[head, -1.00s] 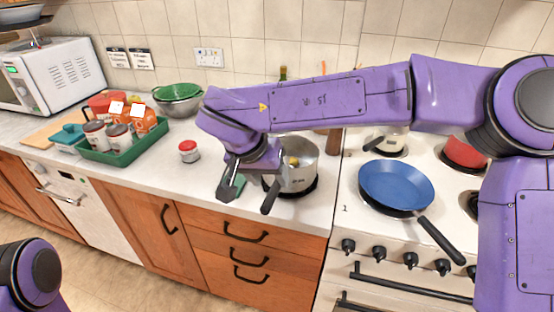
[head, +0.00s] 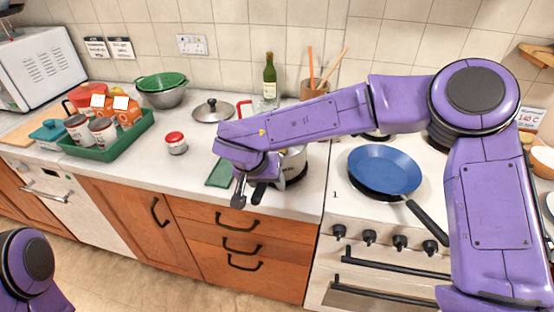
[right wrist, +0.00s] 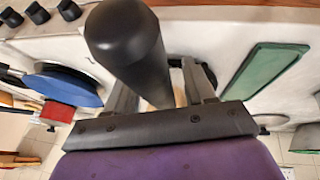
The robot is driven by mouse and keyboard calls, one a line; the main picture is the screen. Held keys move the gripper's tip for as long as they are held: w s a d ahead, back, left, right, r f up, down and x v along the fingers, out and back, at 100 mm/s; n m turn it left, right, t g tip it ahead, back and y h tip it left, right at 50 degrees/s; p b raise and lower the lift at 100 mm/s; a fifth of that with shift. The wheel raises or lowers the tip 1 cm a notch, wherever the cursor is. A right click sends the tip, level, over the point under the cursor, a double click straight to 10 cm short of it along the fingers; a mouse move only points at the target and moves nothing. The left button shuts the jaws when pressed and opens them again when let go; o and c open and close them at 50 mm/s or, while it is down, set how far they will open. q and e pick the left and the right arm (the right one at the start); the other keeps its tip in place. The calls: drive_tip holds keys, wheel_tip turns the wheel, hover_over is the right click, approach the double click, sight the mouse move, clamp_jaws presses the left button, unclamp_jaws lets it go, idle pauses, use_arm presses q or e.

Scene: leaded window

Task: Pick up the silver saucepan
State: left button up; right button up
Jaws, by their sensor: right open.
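The silver saucepan (head: 294,168) stands on the white counter left of the stove, mostly hidden behind my right arm. Its black handle (head: 259,192) points toward the counter's front edge. My right gripper (head: 243,192) is open at the handle. In the right wrist view the dark handle (right wrist: 130,50) looms large, running down between the two open fingers of the gripper (right wrist: 160,85); I cannot tell whether they touch it. My left gripper is out of view.
A blue frying pan (head: 385,170) sits on the stove at right. A green mat (head: 221,173) lies left of the saucepan. A lid (head: 213,110), a red-capped jar (head: 176,146) and a green tray (head: 140,131) stand further left. A bottle (head: 270,80) is behind.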

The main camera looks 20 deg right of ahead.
drive_tip(key=shift+a, duration=0.1)
clamp_jaws()
drive_tip(key=shift+w+r, duration=0.1)
drive_tip(key=shift+r, duration=0.1)
